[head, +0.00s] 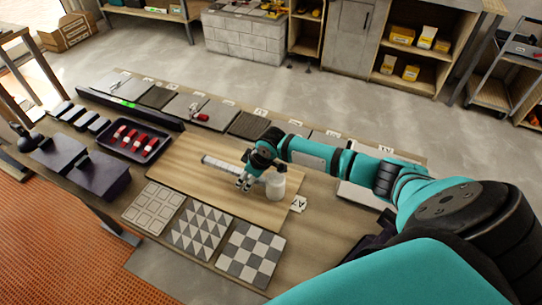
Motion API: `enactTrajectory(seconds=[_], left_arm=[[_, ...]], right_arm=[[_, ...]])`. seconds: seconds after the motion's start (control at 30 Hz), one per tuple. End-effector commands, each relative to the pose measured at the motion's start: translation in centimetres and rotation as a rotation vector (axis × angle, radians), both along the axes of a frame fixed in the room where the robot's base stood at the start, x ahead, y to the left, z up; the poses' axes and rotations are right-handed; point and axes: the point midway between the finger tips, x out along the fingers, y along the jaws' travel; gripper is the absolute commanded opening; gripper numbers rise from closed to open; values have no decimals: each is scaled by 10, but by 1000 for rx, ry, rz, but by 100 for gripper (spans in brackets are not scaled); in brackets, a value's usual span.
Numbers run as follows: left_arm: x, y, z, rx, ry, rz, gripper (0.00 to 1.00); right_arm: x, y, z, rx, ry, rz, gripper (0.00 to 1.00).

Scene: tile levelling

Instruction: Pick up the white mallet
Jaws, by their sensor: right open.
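The white mallet lies on the pale wooden board (185,168) in the middle of the workbench. Its white cylindrical head (275,187) shows just right of my right gripper, and what looks like its light grey handle (220,167) reaches out to the left. My right gripper (243,183) is open, low over the mallet between head and handle end. It hides the middle part of the mallet, and I cannot tell whether the fingers touch it. My left gripper is not in view.
A black tray (105,149) with several red tools and a long dark spirit level (122,103) lie left. Patterned tiles (250,253) line the near edge; labelled tiles (249,124) line the far edge. Dark bins (100,174) stand at the left end.

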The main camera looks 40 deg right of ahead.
Motion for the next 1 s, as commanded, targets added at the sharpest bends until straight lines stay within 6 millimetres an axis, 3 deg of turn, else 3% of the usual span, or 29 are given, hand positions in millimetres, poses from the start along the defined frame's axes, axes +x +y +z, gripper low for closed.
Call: enactTrajectory(seconds=[0.07,0.4,1.0], left_arm=[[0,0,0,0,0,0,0],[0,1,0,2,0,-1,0],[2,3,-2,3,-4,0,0]], right_arm=[[0,0,0,0,0,0,46],[0,0,0,0,1,-1,2],[1,0,9,1,-2,1,0]])
